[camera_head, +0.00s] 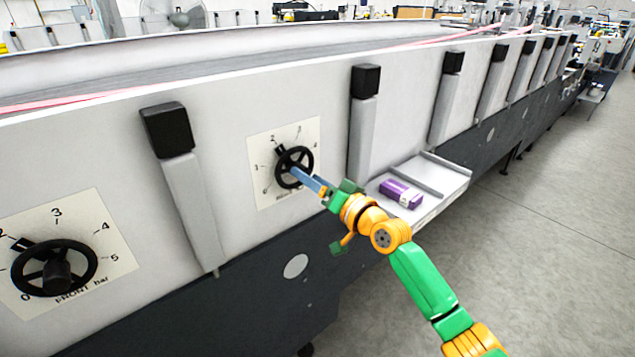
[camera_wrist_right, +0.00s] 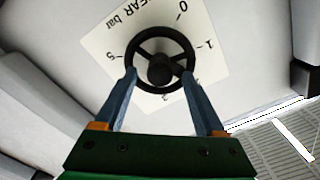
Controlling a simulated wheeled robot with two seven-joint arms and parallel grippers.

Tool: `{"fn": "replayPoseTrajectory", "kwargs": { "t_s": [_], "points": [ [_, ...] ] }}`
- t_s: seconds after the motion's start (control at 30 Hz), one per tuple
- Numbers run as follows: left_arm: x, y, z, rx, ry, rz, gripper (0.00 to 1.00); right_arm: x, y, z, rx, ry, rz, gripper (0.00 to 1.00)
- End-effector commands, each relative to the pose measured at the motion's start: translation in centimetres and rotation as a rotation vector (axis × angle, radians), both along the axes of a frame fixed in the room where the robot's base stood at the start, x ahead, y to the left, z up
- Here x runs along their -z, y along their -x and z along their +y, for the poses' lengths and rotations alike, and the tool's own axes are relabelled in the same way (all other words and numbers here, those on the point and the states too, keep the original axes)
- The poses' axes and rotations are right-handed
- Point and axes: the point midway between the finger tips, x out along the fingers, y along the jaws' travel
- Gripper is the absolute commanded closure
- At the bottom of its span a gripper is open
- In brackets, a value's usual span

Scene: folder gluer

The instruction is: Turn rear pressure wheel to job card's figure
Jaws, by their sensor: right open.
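The rear pressure wheel (camera_head: 294,160) is a black spoked handwheel on a white dial plate (camera_head: 265,188) on the machine's side panel. A black pointer mark at its upper left sits near the 2. My right gripper (camera_head: 296,172) reaches the wheel from the lower right with blue fingers. In the right wrist view the wheel (camera_wrist_right: 160,35) shows with a round hub, and the open fingers (camera_wrist_right: 159,76) stand on either side of its rim. I cannot tell whether they touch it. The plate (camera_wrist_right: 110,40) reads "REAR bar". I cannot make out a job card's figure. My left gripper is out of view.
The front pressure wheel (camera_head: 53,267) and its dial are at the lower left. Grey posts with black caps (camera_head: 167,130) stand along the panel. A purple carton (camera_head: 400,193) lies on a white shelf (camera_head: 440,180) right of the rear dial. The floor at right is clear.

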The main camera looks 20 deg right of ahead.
Motion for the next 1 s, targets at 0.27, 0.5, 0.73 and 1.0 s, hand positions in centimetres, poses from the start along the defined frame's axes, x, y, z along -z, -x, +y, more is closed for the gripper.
{"fn": "replayPoseTrajectory", "kwargs": {
  "t_s": [0.27,0.5,0.73,1.0],
  "points": [
    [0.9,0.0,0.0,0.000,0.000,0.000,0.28,0.3,4.5,-1.7,0.001,0.002,0.000,0.28],
    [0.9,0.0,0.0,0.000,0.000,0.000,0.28,0.0,5.2,-1.9,0.001,0.000,-0.001,0.28],
    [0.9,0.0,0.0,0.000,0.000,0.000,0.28,0.0,5.2,-1.9,0.001,0.000,-0.001,0.28],
    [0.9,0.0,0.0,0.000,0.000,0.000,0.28,14.3,5.2,-4.9,0.135,0.127,0.248,0.28]
  ]
}}
